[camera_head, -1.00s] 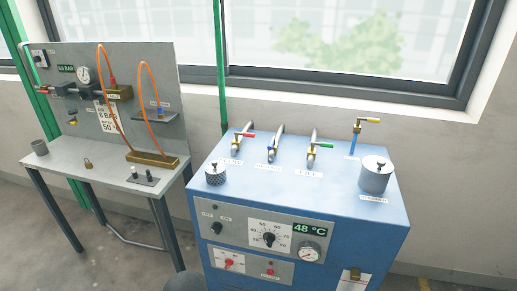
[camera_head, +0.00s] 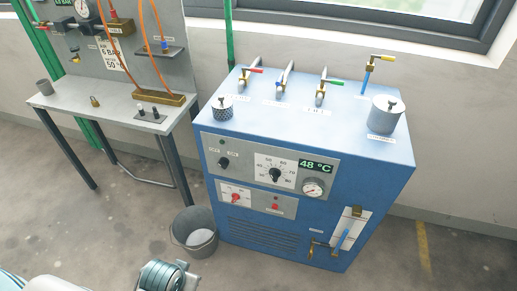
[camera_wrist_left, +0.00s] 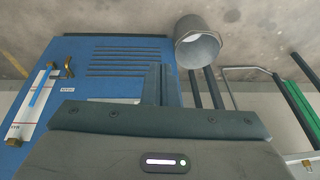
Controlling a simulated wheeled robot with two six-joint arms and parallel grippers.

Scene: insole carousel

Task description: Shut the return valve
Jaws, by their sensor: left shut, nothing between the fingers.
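A blue heater cabinet (camera_head: 290,105) carries several lever valves on top. One has a red lever (camera_head: 254,70), one a green lever (camera_head: 333,82), and one on an upright blue pipe has a yellow lever (camera_head: 383,57). Another pipe (camera_head: 284,75) stands between the red and green ones. The labels are too small to read, so I cannot tell which is the return valve. A brass valve (camera_head: 311,249) sits low on the cabinet front. In the left wrist view my left gripper (camera_wrist_left: 159,78) is shut and empty, in front of the cabinet's slotted front. My right gripper is not in view.
A grey bucket (camera_head: 194,233) stands on the floor left of the cabinet. A sight tube (camera_head: 345,238) is on the cabinet front. A knurled cap (camera_head: 222,108) and a grey canister (camera_head: 386,115) stand on top. A workbench (camera_head: 105,110) stands left.

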